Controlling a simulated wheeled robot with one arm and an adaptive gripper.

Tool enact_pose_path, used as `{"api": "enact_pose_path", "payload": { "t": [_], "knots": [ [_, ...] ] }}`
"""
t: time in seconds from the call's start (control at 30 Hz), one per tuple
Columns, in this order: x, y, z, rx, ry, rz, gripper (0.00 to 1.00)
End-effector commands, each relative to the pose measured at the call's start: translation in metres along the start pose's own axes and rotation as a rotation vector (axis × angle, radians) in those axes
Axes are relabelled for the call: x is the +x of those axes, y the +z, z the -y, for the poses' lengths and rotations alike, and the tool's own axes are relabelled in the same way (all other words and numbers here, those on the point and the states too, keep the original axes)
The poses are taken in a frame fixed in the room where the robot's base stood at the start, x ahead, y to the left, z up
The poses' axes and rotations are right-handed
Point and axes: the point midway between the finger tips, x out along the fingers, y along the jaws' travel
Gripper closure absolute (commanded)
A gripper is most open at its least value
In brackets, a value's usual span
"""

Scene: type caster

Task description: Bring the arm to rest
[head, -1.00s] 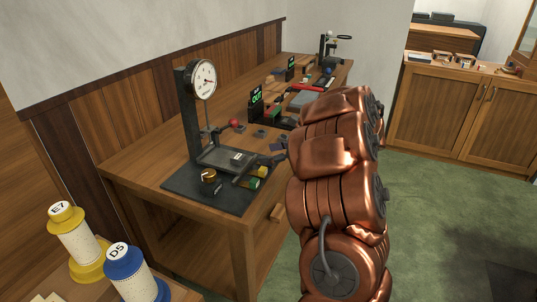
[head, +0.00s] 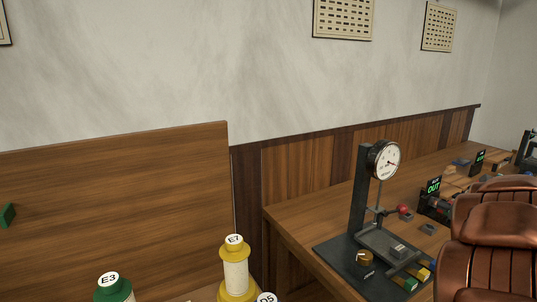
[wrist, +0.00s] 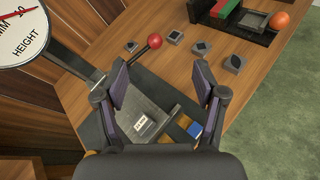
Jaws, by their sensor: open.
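My gripper (wrist: 162,92) is open and empty in the wrist view. Its two fingers are spread above the black base of the height gauge (wrist: 112,80). A small grey block marked with text (wrist: 145,126) sits on the gauge's plate, seen between and below the fingers. In the head view my copper arm reaches along the right edge, and the gripper itself does not show there. The height gauge (head: 365,215) stands upright on the wooden bench (head: 285,224), with its dial at the top and a red ball lever at its side.
Several small grey blocks (wrist: 202,51) lie on the bench ahead of the gripper. A display reading OUT (head: 433,187) stands behind the gauge. Yellow (head: 236,270) and green (head: 113,288) spools stand at the lower left. Green floor (wrist: 285,110) is clear to the right.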

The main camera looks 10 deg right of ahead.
Motion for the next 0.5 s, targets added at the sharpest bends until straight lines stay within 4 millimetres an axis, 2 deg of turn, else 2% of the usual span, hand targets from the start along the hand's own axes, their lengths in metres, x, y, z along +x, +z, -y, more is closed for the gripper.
{"api": "enact_pose_path", "payload": {
  "t": [0.03, 0.1, 0.27, 0.43, 0.5],
  "knots": [
    [-0.005, 0.011, -0.009, 0.08, -0.043, 0.027, 0.3],
    [-0.014, 0.021, -0.013, 0.209, -0.109, 0.065, 0.3],
    [-0.04, 0.025, -0.019, 0.534, -0.25, 0.137, 0.3],
    [-0.074, 0.004, -0.03, 0.897, -0.387, 0.19, 0.3],
    [-0.09, -0.013, -0.035, 1.047, -0.448, 0.2, 0.3]
  ]
}}
